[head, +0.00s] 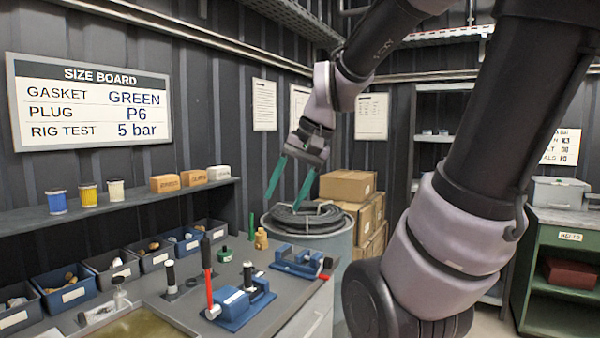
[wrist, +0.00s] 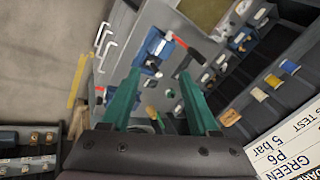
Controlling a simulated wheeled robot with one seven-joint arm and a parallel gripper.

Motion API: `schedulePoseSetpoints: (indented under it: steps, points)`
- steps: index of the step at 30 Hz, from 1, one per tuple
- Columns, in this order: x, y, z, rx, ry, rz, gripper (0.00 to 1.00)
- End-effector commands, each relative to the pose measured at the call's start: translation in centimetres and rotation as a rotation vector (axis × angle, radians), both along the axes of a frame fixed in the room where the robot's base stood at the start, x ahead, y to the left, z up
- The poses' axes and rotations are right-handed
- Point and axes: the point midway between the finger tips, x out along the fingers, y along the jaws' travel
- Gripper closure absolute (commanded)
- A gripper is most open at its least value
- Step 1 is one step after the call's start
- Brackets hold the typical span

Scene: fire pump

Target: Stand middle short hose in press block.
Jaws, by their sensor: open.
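A blue press block (head: 236,303) with a long red-and-black lever (head: 208,278) is on the near part of the bench; a blue device also shows in the wrist view (wrist: 154,46). Two black-and-white upright pieces, one left of the lever (head: 170,276) and one at the block (head: 248,275), may be short hoses. I cannot tell which is the middle one, or whether one stands in the block. My gripper (head: 285,200) is open and empty, its green fingers pointing down, high above the bench's far end. It also shows in the wrist view (wrist: 158,95).
A second blue clamp (head: 300,262) is at the bench's right edge. A drum with coiled hose (head: 305,218) stands behind. Several parts bins (head: 110,265) line the left wall below a shelf (head: 140,196).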

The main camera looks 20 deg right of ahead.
Motion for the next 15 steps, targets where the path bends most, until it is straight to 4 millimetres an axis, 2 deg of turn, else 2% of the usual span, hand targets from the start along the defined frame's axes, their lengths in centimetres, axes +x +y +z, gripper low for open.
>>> schedulePoseSetpoints:
  steps: [1, 6, 15]
  points:
    - [-0.8, -0.3, 1.2, -0.041, -0.069, 0.017, 0.39]
    - [-2.3, -1.4, 3.7, -0.131, -0.217, 0.038, 0.39]
    - [-2.8, -1.9, 4.5, -0.160, -0.267, 0.043, 0.39]
